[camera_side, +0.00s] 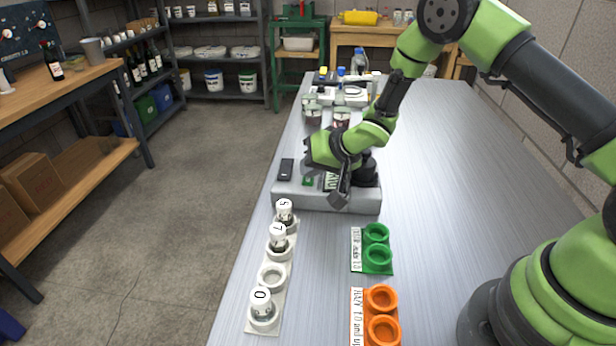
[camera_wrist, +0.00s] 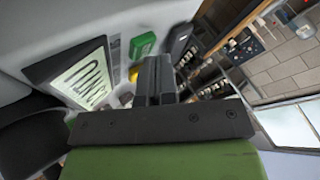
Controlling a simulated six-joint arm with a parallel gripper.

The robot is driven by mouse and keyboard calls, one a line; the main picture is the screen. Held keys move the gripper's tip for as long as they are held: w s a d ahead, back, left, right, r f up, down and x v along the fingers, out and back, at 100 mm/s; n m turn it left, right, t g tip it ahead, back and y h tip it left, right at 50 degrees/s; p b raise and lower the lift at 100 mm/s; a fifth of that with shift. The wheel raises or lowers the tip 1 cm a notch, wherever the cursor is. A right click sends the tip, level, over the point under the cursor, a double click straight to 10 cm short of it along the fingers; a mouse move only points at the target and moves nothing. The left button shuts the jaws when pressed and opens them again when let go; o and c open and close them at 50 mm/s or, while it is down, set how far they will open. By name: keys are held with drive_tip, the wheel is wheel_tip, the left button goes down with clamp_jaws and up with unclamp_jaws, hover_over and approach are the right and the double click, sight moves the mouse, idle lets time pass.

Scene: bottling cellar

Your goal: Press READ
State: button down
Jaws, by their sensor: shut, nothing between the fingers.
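A grey instrument (camera_side: 300,198) stands on the bench. On its top are a display (camera_side: 330,181) with dark characters I cannot read fully, a small green button (camera_side: 308,181), a black slab (camera_side: 286,168) and a dark round part (camera_side: 366,172). No READ lettering is legible. My gripper (camera_side: 340,196) is over the instrument's front part, shut and empty, to the right of the green button. In the wrist view the shut fingers (camera_wrist: 155,75) show near the green button (camera_wrist: 142,45), with the display (camera_wrist: 75,78) to the left. Whether the fingertips touch anything cannot be told.
A white rack (camera_side: 253,323) holds vials marked 5, 7 and 0, with one empty place. A green rack (camera_side: 386,268) and an orange rack (camera_side: 393,342) are empty. Jars (camera_side: 313,116) and bottles stand behind the instrument. The bench's right side is clear.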

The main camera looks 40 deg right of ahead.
drive_tip(key=shift+r, duration=0.8)
drive_tip(key=shift+r, duration=0.1)
drive_tip(key=shift+r, duration=2.45)
drive_tip(key=shift+r, duration=0.15)
wheel_tip(320, 180, up, 7)
drive_tip(key=h, duration=0.2)
hover_over(325, 180)
drive_tip(key=s+d+r+m+h, duration=0.1)
drive_tip(key=s+d+r+h, duration=0.1)
drive_tip(key=s+r, duration=0.65)
drive_tip(key=s+a+r+n+y, duration=0.1)
drive_tip(key=s+a, duration=0.1)
drive_tip(key=s, duration=0.7)
drive_tip(key=s+a+r+g+y, duration=0.1)
drive_tip(key=s+a, duration=0.1)
drive_tip(key=s, duration=0.8)
drive_tip(key=shift+a+r+n+y, duration=0.25)
drive_tip(key=shift+r+n+y, duration=0.15)
